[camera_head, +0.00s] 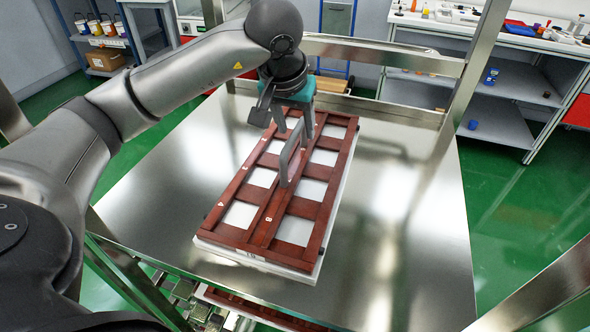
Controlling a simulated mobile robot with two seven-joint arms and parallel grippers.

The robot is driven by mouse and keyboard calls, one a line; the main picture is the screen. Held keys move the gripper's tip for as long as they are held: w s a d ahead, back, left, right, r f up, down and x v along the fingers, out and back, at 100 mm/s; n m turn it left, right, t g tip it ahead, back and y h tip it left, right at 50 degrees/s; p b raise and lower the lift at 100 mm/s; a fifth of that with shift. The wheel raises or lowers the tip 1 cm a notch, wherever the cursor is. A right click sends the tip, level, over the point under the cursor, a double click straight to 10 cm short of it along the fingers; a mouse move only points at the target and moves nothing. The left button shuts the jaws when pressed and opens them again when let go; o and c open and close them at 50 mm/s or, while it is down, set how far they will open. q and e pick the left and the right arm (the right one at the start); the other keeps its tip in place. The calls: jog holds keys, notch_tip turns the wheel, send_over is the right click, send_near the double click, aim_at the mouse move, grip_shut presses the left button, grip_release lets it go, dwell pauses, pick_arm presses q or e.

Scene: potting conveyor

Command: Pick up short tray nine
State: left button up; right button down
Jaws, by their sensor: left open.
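A reddish-brown wooden tray (257,232) with two rows of rectangular openings lies on the steel table. White shows through its openings and along its edge. A grey upright handle (284,168) stands along its middle. A label on its front edge is too small to read for sure. My left gripper (294,122) is open above the far part of the tray, close to the far end of the handle. Whether its fingers touch or straddle the handle cannot be told. My right gripper is not in view.
The steel table (400,200) is bare to the right of the tray. Steel frame posts (478,65) stand at its far right. Below its front edge more trays (262,309) show partly. A cluttered workbench (490,35) stands behind.

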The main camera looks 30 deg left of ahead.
aim_at(296, 159)
pick_arm(q)
jog(key=shift+w+f, duration=0.2)
jog(key=shift+f, duration=0.25)
jog(key=shift+a+f, duration=0.1)
jog(key=shift+f, duration=0.25)
jog(key=b+x, duration=0.1)
jog(key=x, duration=0.2)
jog(key=shift+a+f, duration=0.15)
jog(key=shift+f, duration=0.25)
jog(key=shift+w+f+b, duration=0.2)
jog(key=shift+f+b, duration=0.05)
jog(key=shift+b, duration=0.05)
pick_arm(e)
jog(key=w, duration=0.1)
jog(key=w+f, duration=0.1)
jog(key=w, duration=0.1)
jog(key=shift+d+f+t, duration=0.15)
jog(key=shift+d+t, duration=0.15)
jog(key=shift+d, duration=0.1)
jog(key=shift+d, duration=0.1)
pick_arm(q)
jog(key=shift+f, duration=0.2)
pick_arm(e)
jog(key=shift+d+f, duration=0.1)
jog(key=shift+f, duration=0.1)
pick_arm(q)
jog(key=shift+c, duration=0.2)
grip_shut()
